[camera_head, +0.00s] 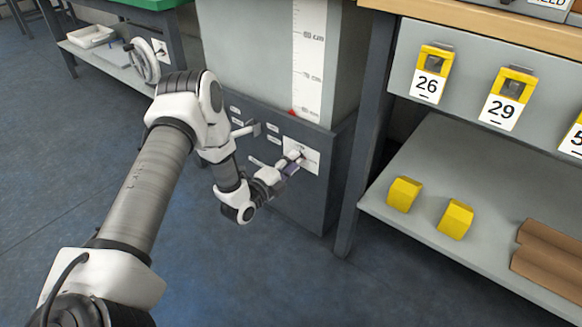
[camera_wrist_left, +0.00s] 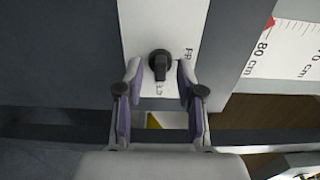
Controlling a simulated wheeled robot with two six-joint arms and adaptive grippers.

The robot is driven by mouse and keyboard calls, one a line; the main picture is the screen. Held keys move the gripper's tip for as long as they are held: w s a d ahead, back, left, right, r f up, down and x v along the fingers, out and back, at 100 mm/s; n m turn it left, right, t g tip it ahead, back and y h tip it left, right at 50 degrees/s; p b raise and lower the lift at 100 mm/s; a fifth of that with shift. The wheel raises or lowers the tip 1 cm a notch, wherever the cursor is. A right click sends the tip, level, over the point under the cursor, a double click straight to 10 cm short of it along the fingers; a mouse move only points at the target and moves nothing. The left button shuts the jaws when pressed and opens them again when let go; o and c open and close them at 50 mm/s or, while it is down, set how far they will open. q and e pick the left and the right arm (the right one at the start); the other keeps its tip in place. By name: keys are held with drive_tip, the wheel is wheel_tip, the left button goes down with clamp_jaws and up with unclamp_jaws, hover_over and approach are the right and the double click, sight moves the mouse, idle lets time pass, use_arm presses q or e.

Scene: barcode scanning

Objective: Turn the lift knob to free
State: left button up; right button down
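A dark lift knob (camera_wrist_left: 159,65) sits on a white plate (camera_wrist_left: 190,20) with small rotated lettering, too small to read surely. My left gripper (camera_wrist_left: 160,72) is open, with one finger on each side of the knob; gaps show between the fingers and the knob. In the head view, my left gripper (camera_head: 289,164) reaches the white plate (camera_head: 313,152) on the dark lower front of a grey cabinet, and largely hides the knob there. My right gripper is not in view.
A height scale (camera_head: 308,60) with a red pointer (camera_head: 292,112) runs above the plate. A grey lever handle (camera_head: 246,128) sticks out left of it. A shelf (camera_head: 410,228) with yellow blocks (camera_head: 404,194) stands right. Blue floor lies clear in front.

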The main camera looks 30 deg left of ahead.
use_arm(q)
clamp_jaws()
drive_tip(key=shift+r, duration=0.1)
drive_tip(key=n+p, duration=0.7)
drive_tip(key=n, duration=1.1)
idle(0.4)
idle(0.3)
unclamp_jaws()
